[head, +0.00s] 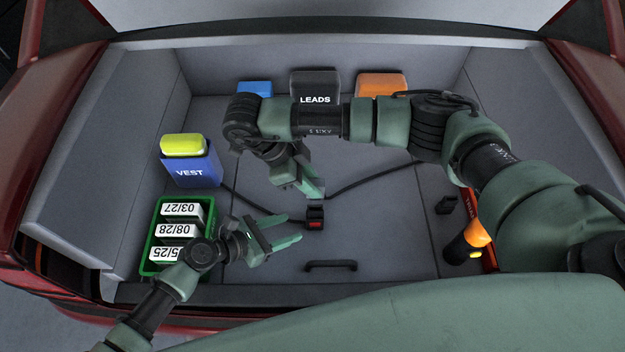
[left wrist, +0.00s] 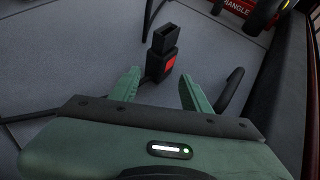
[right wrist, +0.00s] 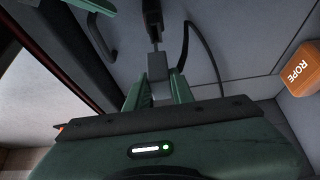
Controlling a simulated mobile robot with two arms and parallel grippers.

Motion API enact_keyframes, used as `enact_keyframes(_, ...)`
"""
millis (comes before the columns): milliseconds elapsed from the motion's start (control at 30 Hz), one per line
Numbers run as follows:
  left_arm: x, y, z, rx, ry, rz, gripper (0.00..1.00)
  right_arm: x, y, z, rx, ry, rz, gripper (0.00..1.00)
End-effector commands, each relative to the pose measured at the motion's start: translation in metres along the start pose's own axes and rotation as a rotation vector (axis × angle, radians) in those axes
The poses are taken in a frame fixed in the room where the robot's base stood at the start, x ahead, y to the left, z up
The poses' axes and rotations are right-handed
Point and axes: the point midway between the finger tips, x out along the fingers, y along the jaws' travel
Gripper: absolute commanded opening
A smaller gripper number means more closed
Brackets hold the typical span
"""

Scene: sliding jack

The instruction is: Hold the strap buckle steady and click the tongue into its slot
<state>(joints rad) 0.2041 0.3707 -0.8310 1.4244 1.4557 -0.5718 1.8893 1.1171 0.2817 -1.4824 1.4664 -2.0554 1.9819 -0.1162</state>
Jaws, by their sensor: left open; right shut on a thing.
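The strap buckle (head: 315,214), black with a red button, sits on the trunk floor near the middle. It stands beyond my fingertips in the left wrist view (left wrist: 164,66). My left gripper (head: 291,229) is open and empty, just left of the buckle in the head view, its fingers pointing at it. My right gripper (head: 312,192) is above and behind the buckle, shut on the tongue. In the right wrist view the tongue (right wrist: 160,91) shows as a grey piece between the fingers, partly hidden. A black part lies just beyond it; whether they touch I cannot tell.
A black strap (head: 370,178) runs right from my right gripper. A green crate (head: 149,240) of dated boxes and a VEST bin (head: 194,172) stand left. A black floor handle (head: 330,265) lies in front; an orange flashlight (head: 466,243) is right. LEADS (head: 315,84) stands behind.

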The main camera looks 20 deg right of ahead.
Motion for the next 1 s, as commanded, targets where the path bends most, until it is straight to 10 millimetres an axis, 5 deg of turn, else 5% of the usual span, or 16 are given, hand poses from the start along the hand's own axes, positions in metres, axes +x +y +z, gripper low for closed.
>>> enact_keyframes(500, 0.073, -0.001, 0.0, 0.002, -0.002, -0.002, 0.47, 0.03, 0.0, 0.016, 0.0, 0.0, 0.0, 0.0)
enact_keyframes(1000, 0.091, -0.001, 0.001, 0.005, 0.0, -0.001, 0.47, 0.035, 0.0, 0.019, 0.0, 0.0, 0.0, 0.0)
